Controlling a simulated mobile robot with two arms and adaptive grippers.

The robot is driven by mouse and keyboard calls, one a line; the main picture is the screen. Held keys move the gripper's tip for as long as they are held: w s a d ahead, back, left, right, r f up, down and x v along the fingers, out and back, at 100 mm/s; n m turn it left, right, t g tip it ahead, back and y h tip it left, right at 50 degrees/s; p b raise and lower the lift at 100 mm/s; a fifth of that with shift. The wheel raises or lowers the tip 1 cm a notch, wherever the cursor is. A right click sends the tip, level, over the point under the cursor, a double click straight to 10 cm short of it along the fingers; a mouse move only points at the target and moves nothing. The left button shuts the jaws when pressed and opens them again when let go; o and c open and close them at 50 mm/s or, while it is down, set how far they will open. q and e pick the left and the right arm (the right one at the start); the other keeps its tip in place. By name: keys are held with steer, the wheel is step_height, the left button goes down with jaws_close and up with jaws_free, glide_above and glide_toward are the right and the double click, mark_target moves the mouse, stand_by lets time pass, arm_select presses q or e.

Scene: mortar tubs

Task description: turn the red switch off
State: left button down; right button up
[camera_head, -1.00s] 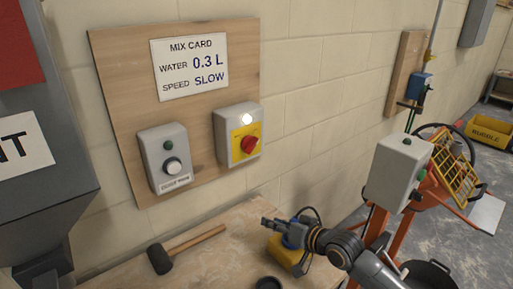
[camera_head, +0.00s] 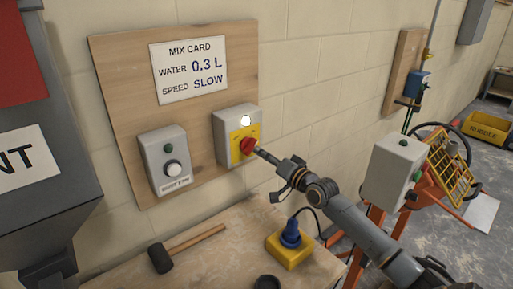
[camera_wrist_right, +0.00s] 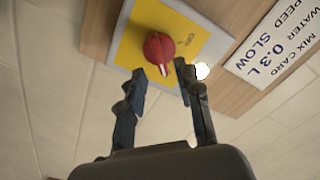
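The red switch (camera_head: 248,146) is a rotary knob on a yellow plate on a grey box (camera_head: 228,122), fixed to the wooden wall board. A white lamp (camera_head: 246,121) on that box is lit. My right gripper (camera_head: 267,174) is in front of the box, one fingertip close by the knob. In the right wrist view my right gripper (camera_wrist_right: 160,73) is open, its fingers apart on either side of the red switch (camera_wrist_right: 157,46), which shows a white pointer mark. Whether a finger touches the knob I cannot tell. My left gripper is not in view.
A second grey box (camera_head: 165,160) with a dial and a green button is left of the switch. Below, the wooden bench holds a mallet (camera_head: 162,258) and a yellow block with a blue plug (camera_head: 290,250). An orange mixer frame (camera_head: 370,235) stands at right.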

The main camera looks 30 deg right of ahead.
mark_target(253, 148)
steer(key=w, duration=0.4)
steer(key=shift+w+a, duration=0.2)
jaws_close()
